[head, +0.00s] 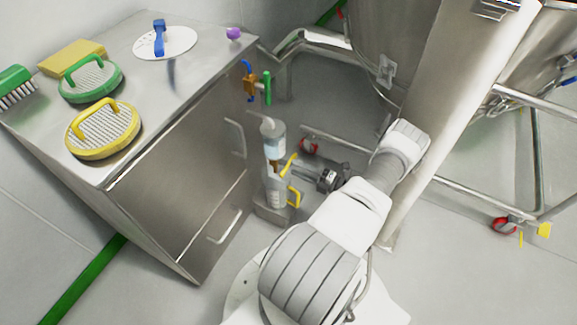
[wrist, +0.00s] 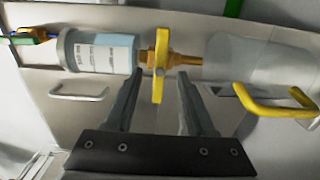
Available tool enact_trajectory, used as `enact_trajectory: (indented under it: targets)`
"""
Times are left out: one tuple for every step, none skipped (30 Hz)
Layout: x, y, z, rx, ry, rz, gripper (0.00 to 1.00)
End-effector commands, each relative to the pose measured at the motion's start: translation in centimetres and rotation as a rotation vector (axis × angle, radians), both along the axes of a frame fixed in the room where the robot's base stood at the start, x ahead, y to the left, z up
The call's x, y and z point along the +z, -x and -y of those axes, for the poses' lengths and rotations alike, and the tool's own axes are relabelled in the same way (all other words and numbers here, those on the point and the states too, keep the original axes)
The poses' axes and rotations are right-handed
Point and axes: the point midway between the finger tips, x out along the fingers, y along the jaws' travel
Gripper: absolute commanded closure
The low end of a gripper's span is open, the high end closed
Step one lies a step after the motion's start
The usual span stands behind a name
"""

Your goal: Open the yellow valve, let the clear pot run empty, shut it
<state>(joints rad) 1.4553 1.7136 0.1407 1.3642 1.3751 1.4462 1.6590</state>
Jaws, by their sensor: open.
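The clear pot (head: 273,138) hangs at the cabinet's side, with pale bluish liquid in it. In the wrist view the pot (wrist: 98,52) lies sideways at left with a white label. The yellow valve (head: 289,165) sits on a brass fitting under the pot; in the wrist view its handle (wrist: 159,62) stands crosswise to the pipe. My gripper (head: 300,173) is open, its two fingers (wrist: 158,85) either side of the handle's line with gaps showing. A clear jug (head: 276,190) with a yellow handle is below the valve; no liquid shows in it in the wrist view (wrist: 235,60).
The steel cabinet (head: 180,150) stands left, with yellow and green round scrubbers (head: 103,128), a brush and a white disc on top. A green-and-blue valve fitting (head: 257,85) is above the pot.

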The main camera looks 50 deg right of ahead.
Motion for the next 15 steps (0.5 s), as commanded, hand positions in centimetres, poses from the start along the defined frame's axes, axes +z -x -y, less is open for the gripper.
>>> enact_trajectory:
  targets:
    - [-0.1, -0.9, -0.3, 0.003, 0.001, 0.000, 0.45]
    - [-0.1, -1.4, -0.5, 0.003, 0.000, 0.001, 0.45]
    - [-0.1, -2.0, -0.6, 0.003, 0.000, 0.001, 0.45]
    - [-0.1, -2.3, -0.7, 0.002, 0.001, 0.001, 0.45]
    - [-0.1, -2.6, -0.8, 0.002, 0.001, 0.000, 0.45]
    - [-0.1, -3.0, -0.9, 0.002, 0.001, -0.001, 0.45]
    - [-0.1, -3.3, -1.0, 0.002, 0.001, 0.000, 0.45]
    - [-0.1, -3.5, -1.0, 0.002, 0.000, 0.000, 0.45]
    - [0.0, -3.7, -1.1, 0.001, 0.000, 0.000, 0.45]
    - [0.0, -3.8, -1.1, 0.001, 0.000, 0.000, 0.45]
    - [0.0, -3.9, -1.1, 0.001, 0.000, 0.000, 0.45]
    - [0.0, -4.0, -1.2, 0.000, 0.000, 0.000, 0.45]
    - [0.0, -4.0, -1.2, 0.000, 0.000, 0.000, 0.45]
    - [0.0, -4.0, -1.2, 0.000, 0.000, 0.000, 0.45]
    - [0.0, -4.0, -1.2, 0.000, 0.000, 0.000, 0.45]
